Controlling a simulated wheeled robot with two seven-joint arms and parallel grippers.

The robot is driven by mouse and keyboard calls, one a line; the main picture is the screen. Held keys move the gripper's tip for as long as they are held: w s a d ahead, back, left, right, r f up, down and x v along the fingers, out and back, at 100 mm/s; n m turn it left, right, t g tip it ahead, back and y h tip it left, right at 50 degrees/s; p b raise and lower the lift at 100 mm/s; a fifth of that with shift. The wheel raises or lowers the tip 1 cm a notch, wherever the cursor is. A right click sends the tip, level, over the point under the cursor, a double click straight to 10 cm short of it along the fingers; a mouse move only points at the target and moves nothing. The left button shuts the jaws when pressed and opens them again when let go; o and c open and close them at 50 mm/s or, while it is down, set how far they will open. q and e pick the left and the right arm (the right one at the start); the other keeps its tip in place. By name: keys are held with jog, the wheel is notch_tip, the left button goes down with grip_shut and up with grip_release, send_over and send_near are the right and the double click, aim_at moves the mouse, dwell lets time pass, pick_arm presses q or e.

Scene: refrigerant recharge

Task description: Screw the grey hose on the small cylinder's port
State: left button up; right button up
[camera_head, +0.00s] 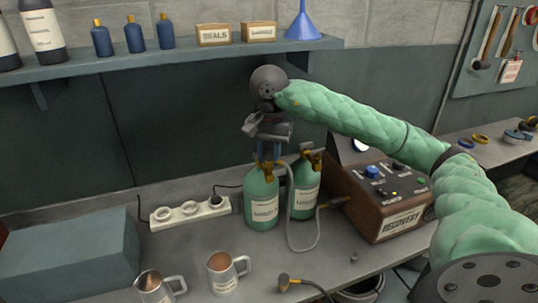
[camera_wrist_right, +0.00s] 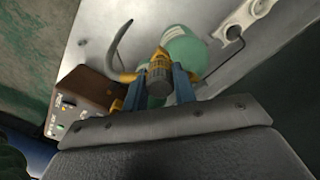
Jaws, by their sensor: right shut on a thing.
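Two green cylinders stand upright on the bench, one at left (camera_head: 261,207) and one at right (camera_head: 304,193), with brass valves on top. My right gripper (camera_head: 269,152) points down over the left cylinder, its blue fingers shut on a knurled brass fitting (camera_wrist_right: 159,72) with a dark round end. The green cylinder (camera_wrist_right: 187,48) shows behind it in the wrist view. The grey hose (camera_head: 291,235) loops down between the cylinders to the bench and up toward the recovery box; it also curves in the wrist view (camera_wrist_right: 117,42). Whether its threads are engaged cannot be told. My left gripper is out of view.
The recovery box (camera_head: 387,205) stands right of the cylinders, a white power strip (camera_head: 188,213) left. A shelf (camera_head: 180,60) hangs close behind my right wrist.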

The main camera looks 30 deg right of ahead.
jog(key=shift+f+b, duration=0.35)
jog(key=shift+f, duration=0.05)
